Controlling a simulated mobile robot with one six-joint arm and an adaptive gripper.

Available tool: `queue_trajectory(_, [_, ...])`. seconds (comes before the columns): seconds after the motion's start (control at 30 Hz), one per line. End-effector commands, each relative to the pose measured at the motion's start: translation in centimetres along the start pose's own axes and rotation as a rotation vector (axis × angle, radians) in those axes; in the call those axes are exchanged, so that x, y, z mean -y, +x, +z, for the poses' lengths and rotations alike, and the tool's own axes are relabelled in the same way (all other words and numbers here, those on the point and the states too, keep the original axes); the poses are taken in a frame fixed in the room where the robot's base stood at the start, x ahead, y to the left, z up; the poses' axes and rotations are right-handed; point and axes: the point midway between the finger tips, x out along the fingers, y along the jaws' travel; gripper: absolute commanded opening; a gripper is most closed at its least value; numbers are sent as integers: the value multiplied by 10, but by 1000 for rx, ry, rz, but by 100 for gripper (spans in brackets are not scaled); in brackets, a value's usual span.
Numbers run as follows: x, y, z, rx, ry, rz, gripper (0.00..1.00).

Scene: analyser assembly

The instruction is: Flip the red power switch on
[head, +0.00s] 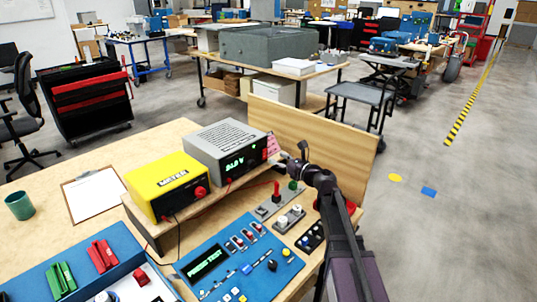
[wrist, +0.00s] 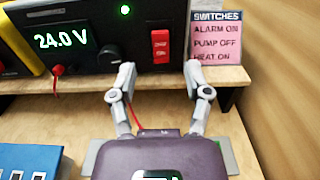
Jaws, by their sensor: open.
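The red power switch (wrist: 160,46) is a tall red rocker on the dark front panel of the power supply (wrist: 88,15), right of a black knob. The rocker's tilt is too small to tell. The supply's display reads 24.0 V in green, and a green light glows above. My gripper (wrist: 158,74) is open and empty, its two fingertips apart, one toward each side of the switch and slightly below it in the picture. In the head view my gripper (head: 294,154) is at the right end of the grey power supply (head: 226,138); contact cannot be told.
A pink SWITCHES note (wrist: 218,38) reads alarm on, pump off, heat on. The supply stands on a wooden shelf beside a yellow meter (head: 166,184). A wooden side panel (head: 310,138) rises close by. A blue control panel (head: 225,262) and small switch blocks lie in front.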

Motion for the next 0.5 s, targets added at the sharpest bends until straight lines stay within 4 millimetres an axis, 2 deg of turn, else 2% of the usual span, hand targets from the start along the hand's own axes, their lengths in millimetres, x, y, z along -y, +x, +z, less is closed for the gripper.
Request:
queue_trajectory(0.03, [2,10,0,0,0,2,63])
queue_trajectory(0.2, [1,33,0,0,0,1,63])
queue_trajectory(0.5, [0,52,0,0,0,0,63])
